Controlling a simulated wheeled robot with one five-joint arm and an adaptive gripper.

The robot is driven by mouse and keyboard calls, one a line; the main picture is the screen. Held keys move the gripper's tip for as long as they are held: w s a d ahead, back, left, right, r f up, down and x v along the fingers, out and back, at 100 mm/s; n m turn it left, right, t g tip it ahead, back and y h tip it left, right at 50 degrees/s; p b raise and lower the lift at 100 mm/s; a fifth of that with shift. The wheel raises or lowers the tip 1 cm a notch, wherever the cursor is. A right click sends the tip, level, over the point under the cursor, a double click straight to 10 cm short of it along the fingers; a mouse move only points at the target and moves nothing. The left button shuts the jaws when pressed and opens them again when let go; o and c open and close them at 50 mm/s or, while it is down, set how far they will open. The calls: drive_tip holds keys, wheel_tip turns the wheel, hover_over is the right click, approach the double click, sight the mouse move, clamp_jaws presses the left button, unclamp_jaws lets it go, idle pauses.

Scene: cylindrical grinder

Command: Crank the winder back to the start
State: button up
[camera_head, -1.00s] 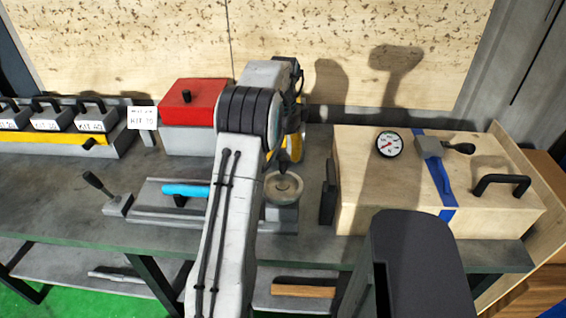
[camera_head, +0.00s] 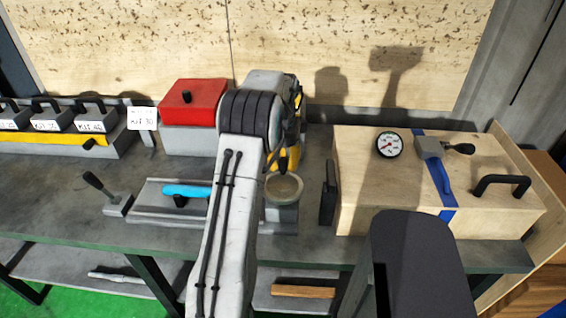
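A round, pale-rimmed wheel or dish (camera_head: 284,188) sits on a grey block at the right end of a grey bench fixture (camera_head: 160,214). A crank-like lever with a black grip (camera_head: 95,182) stands on a small grey block at the fixture's left end. I cannot tell which of these is the winder. The fixture carries a blue handle (camera_head: 187,191). My gripper (camera_head: 288,160) shows as a yellow part just behind the wheel, mostly hidden by my arm. Its fingertips are not clear, and I see nothing held.
A red-lidded box (camera_head: 193,101) stands behind the fixture. A wooden case (camera_head: 345,195) with a gauge (camera_head: 389,144), a blue strap (camera_head: 447,213) and a black handle (camera_head: 502,181) fills the right. Several lidded kits (camera_head: 48,118) line the left back. Bench is clear at left.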

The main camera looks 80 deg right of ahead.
clamp_jaws()
drive_tip(key=n, duration=0.1)
drive_tip(key=w+n, duration=0.1)
drive_tip(key=n, duration=0.1)
drive_tip(key=shift+w+a, duration=0.2)
drive_tip(key=shift+a, duration=0.05)
drive_tip(key=shift+w+a+n, duration=0.25)
drive_tip(key=shift+w+n, duration=0.1)
drive_tip(key=shift+n, duration=0.8)
drive_tip(key=shift+w+a+n, duration=0.25)
drive_tip(key=shift+w+n, duration=0.1)
drive_tip(key=shift+n, duration=0.8)
drive_tip(key=shift+f, duration=0.1)
drive_tip(key=shift+o, duration=1.8)
unclamp_jaws()
